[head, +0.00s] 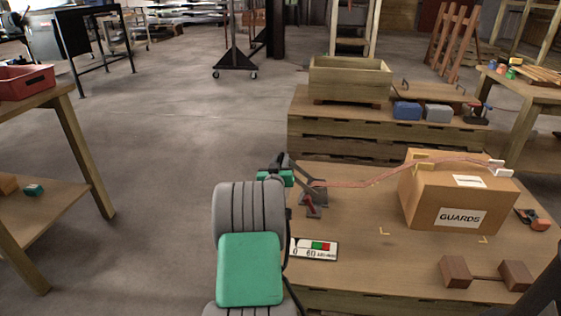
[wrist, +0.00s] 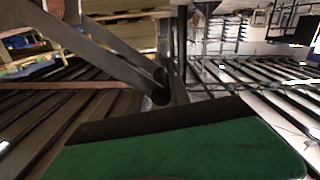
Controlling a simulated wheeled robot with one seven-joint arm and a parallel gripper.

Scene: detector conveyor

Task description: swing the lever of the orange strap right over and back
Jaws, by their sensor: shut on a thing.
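The orange strap (head: 375,180) runs from a grey ratchet (head: 313,200) on the pallet-like table, up and over a cardboard box (head: 436,207) marked GUARDS. The ratchet's lever (head: 302,172) is two grey side plates, raised and tilted to the left, away from the box. My gripper (head: 281,167), with green parts, is at the upper left end of the lever, shut on it. The grip itself is small and partly hidden in the head view. In the wrist view the lever's grey plates (wrist: 105,52) slant across the upper left, beside a green finger.
White and tan corner pieces (head: 497,169) sit on the box. A brown two-block piece (head: 486,274) lies front right. A wooden crate (head: 349,80) stands behind.

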